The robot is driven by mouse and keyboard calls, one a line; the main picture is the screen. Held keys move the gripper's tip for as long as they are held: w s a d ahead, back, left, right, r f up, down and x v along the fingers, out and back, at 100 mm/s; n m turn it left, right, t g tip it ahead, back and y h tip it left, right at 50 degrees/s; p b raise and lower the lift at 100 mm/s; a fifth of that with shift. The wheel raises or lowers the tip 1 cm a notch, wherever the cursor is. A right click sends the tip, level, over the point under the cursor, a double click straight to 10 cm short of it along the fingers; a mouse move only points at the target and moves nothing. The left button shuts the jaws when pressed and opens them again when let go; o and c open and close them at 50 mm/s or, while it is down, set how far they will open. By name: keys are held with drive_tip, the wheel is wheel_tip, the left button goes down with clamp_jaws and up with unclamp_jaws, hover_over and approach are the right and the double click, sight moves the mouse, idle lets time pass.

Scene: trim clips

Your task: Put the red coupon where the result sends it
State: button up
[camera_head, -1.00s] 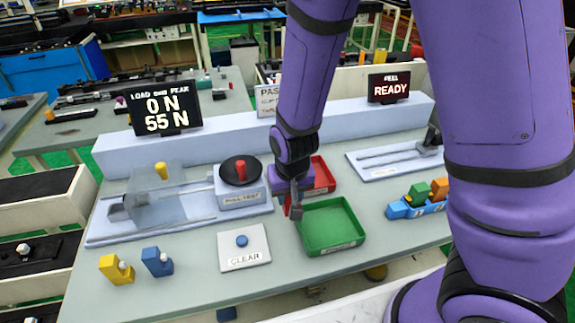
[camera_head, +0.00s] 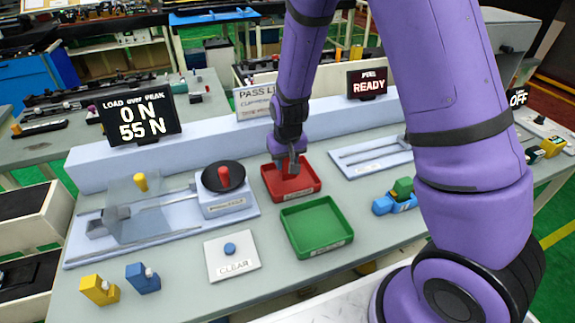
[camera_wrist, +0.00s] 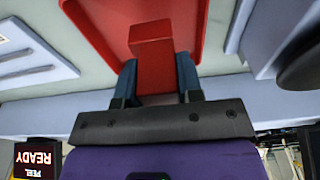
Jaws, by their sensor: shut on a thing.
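My gripper (camera_head: 289,166) is over the red tray (camera_head: 296,198), its fingers low. In the wrist view my gripper (camera_wrist: 156,82) is shut on a red block, the red coupon (camera_wrist: 152,52), with a blue-grey finger on each side. The red tray also shows behind it (camera_wrist: 183,15). I cannot tell whether the coupon touches the tray floor. The green tray (camera_head: 341,251) is empty, just in front of the red tray. The load display (camera_head: 138,118) reads 0 N and 55 N peak. The pass-limit sign (camera_head: 253,102) is partly hidden by my arm and its limit is unreadable.
The pull tester (camera_head: 228,200) stands left, with a red knob and a clear shield. A CLEAR button plate (camera_head: 232,256) lies in front. Yellow (camera_head: 97,291) and blue (camera_head: 143,279) clips stand front left. The PEEL display (camera_head: 367,83) reads READY above a rail fixture (camera_head: 373,157).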

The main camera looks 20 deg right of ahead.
drive_tip(key=shift+w+d+f, duration=0.3)
drive_tip(key=shift+w+d, duration=0.4)
drive_tip(key=shift+w, duration=0.15)
drive_tip(key=shift+f, duration=1.5)
drive_tip(key=shift+f, duration=0.1)
drive_tip(key=o, duration=0.9)
